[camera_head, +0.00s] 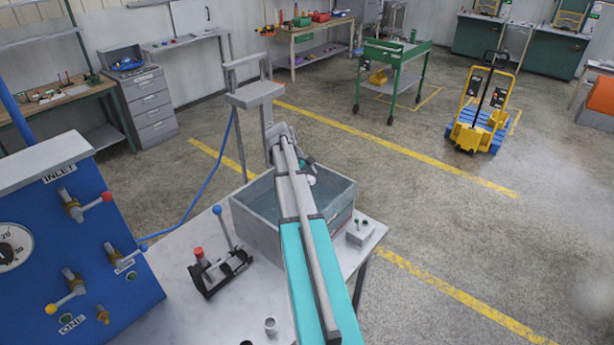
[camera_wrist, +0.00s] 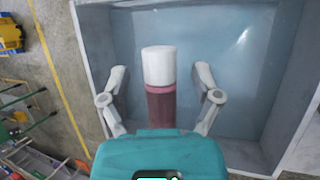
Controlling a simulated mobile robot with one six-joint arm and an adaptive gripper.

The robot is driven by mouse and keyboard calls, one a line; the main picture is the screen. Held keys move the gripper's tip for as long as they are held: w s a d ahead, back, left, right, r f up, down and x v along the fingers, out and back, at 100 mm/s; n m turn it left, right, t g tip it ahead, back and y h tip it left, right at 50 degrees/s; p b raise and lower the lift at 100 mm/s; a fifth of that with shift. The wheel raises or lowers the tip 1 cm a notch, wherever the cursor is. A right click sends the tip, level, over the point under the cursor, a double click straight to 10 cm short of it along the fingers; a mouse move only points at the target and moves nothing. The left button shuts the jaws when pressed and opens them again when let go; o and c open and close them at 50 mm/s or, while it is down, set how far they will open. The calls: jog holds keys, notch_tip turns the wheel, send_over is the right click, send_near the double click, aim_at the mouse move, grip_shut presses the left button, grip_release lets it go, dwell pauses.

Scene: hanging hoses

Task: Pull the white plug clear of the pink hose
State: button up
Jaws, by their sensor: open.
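The white plug (camera_wrist: 158,66) is a short cylinder in the middle of the wrist view. It sits on the end of the pink hose (camera_wrist: 160,108), which looks dark pink with a lighter band at the plug. My gripper (camera_wrist: 161,76) is open, with one finger on each side of the plug and hose. A gap shows on both sides, and neither finger appears to touch. The hose's lower part is hidden behind my teal gripper body. In the head view, a small white shape (camera_head: 311,181) near my arm's end may be the plug; the hose cannot be made out there.
Below is a grey open tank (camera_head: 250,222) with bluish water, on a light table (camera_head: 262,290). A blue panel (camera_head: 85,240) with valves stands left. A lever device (camera_head: 220,268) and a small switch box (camera_head: 360,232) flank the tank. Open floor lies right.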

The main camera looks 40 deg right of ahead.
aim_at(314, 181)
dwell(0.3)
grip_shut()
dwell(0.3)
jog(key=shift+s, duration=0.85)
dwell(1.3)
jog(key=shift+s+d, duration=0.15)
jog(key=shift+s, duration=0.6)
jog(key=shift+s+f, duration=0.1)
jog(key=shift+s, duration=0.55)
jog(key=shift+s+d, duration=0.1)
jog(key=shift+s, duration=0.25)
jog(key=shift+s, duration=0.3)
